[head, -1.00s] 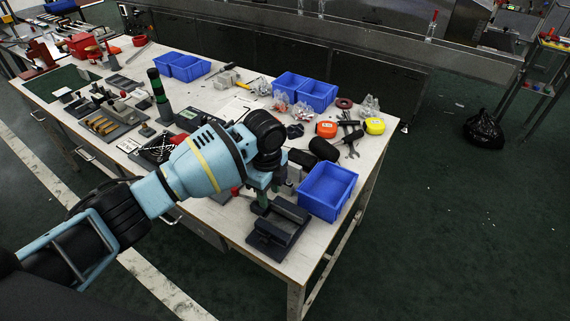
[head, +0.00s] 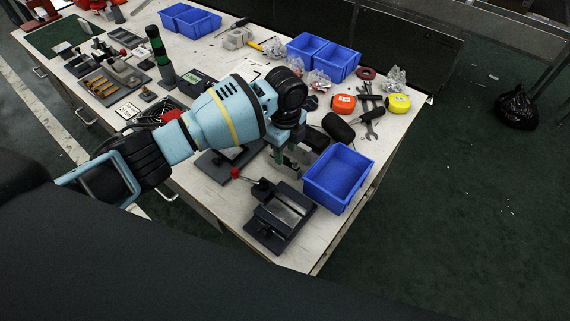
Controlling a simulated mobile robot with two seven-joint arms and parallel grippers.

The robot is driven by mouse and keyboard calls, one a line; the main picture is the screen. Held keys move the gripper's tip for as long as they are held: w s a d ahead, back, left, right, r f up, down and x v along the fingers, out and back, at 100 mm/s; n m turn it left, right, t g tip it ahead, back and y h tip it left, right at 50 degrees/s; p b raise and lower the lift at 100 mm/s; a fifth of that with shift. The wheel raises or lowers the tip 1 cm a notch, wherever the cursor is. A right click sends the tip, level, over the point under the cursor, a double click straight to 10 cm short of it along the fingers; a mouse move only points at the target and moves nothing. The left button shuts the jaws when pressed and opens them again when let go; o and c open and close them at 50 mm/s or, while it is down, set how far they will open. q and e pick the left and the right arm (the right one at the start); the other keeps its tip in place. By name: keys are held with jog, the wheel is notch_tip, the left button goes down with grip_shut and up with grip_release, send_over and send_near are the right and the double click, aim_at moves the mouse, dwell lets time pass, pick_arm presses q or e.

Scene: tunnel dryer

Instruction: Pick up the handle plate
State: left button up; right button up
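My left gripper (head: 284,162) is above the front right part of the workbench, pointing down. Its greenish fingers are small and partly hidden by the wrist, so I cannot tell whether they are open or hold anything. A dark fixture (head: 268,237) with a light metal surface (head: 284,210) stands in front of the gripper, near the bench's front edge. I cannot make out for sure which piece is the handle plate. A second dark base (head: 214,168) lies under and left of the gripper, partly hidden by my arm. My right gripper is not in view.
An empty blue bin (head: 338,178) stands just right of the gripper. A red-knobbed lever (head: 235,173) is beside the fixture. Behind are a black cylindrical tool (head: 338,127), wrenches (head: 369,122), an orange tape measure (head: 343,104) and a yellow one (head: 397,103).

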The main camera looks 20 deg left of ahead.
aim_at(285, 158)
pick_arm(q)
jog(key=shift+s+f, duration=0.15)
jog(key=shift+f, duration=1.15)
jog(key=shift+s+f, duration=0.15)
jog(key=shift+f, duration=1.15)
jog(key=shift+r, duration=0.1)
grip_shut()
